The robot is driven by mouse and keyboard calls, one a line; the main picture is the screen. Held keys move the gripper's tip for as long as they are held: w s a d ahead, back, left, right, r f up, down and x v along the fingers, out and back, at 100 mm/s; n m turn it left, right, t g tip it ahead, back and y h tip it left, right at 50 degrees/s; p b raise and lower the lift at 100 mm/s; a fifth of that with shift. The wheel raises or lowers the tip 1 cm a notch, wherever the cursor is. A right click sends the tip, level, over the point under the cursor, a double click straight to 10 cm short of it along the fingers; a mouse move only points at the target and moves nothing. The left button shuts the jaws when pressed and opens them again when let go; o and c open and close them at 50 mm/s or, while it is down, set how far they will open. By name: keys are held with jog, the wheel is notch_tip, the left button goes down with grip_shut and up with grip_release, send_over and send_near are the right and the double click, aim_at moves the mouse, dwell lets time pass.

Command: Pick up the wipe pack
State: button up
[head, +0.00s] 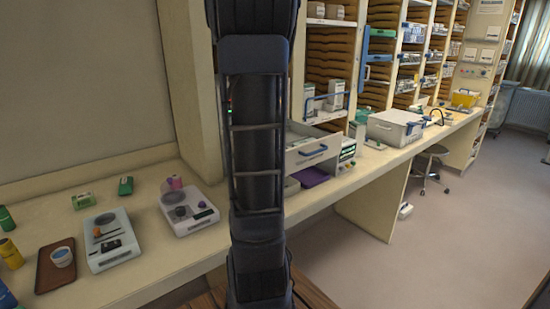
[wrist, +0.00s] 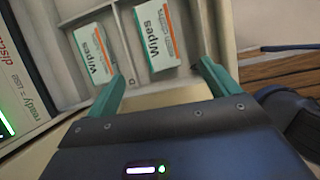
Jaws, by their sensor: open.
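Two white wipe packs with orange and green edges and the word "Wipes" show in the wrist view. One wipe pack (wrist: 156,38) lies at the upper middle, and the other wipe pack (wrist: 92,53) lies to its left. They lie in separate compartments of a pale divided drawer (wrist: 135,92). My gripper (wrist: 161,72) is open, its two green fingers apart. The nearer-centred pack appears between and beyond the fingertips; I cannot tell the gap in depth. Nothing is held. In the head view my arm hides the middle, and neither the gripper nor the packs can be made out.
A lit panel (wrist: 8,120) stands left of the drawer in the wrist view. In the head view, white devices (head: 110,240) and a brown tray (head: 50,280) with a cup stand on the left counter. A purple tray (head: 311,176) lies right of my arm.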

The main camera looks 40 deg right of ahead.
jog(key=shift+n, duration=0.5)
jog(key=x, duration=0.4)
jog(key=d+x, duration=0.1)
jog(key=x, duration=0.6)
jog(key=shift+d, duration=0.35)
jog(key=c, duration=1.1)
